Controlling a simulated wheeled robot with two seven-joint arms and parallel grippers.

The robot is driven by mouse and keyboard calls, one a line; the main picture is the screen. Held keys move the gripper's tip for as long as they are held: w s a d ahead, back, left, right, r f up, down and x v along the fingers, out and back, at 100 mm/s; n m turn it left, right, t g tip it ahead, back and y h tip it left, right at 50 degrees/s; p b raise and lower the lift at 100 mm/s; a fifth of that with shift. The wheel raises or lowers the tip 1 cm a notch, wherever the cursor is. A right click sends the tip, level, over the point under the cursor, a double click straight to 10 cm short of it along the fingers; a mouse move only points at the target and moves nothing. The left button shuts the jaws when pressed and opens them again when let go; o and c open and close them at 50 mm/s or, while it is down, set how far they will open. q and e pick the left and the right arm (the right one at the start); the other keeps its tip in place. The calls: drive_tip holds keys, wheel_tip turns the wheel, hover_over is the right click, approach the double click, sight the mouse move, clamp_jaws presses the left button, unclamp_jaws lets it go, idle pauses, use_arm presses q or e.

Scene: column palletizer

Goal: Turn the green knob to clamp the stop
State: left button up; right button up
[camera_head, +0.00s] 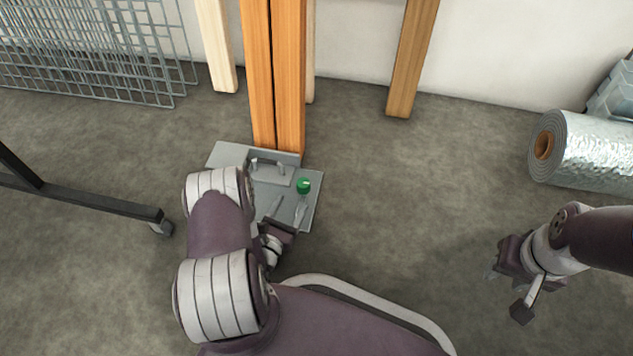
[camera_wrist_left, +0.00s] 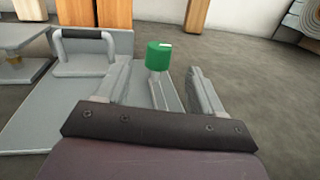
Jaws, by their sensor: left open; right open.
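The green knob (camera_head: 303,185) stands on a grey metal base plate (camera_head: 228,153) on the floor, right of a handle (camera_head: 268,165). In the left wrist view the knob (camera_wrist_left: 159,55) is a short green cylinder with a white mark on top, on a thin grey stem. My left gripper (camera_head: 288,208) is open and low over the front of the plate. Its two fingers (camera_wrist_left: 158,85) point toward the knob, which shows just beyond and between their tips, apart from them. My right gripper (camera_head: 507,292) is open and empty over bare floor at the right. I cannot tell which part is the stop.
Two upright wooden posts (camera_head: 273,75) stand at the back of the plate. More planks (camera_head: 412,58) lean on the wall. Wire mesh panels (camera_head: 90,45) stand at back left, a black wheeled frame (camera_head: 85,200) at left, a foil roll (camera_head: 590,150) at right.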

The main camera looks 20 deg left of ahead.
sight(306, 179)
use_arm(q)
drive_tip(key=w+b, duration=0.2)
drive_tip(key=w, duration=0.1)
drive_tip(key=w+b, duration=0.1)
drive_tip(key=w, duration=0.3)
drive_tip(key=w+b, duration=0.2)
drive_tip(key=w, duration=0.1)
drive_tip(key=shift+w+a+f+b, duration=0.1)
drive_tip(key=shift+w+a+b, duration=0.1)
drive_tip(key=shift+a+b, duration=0.1)
drive_tip(key=shift+w, duration=0.35)
clamp_jaws()
drive_tip(key=shift+s, duration=0.1)
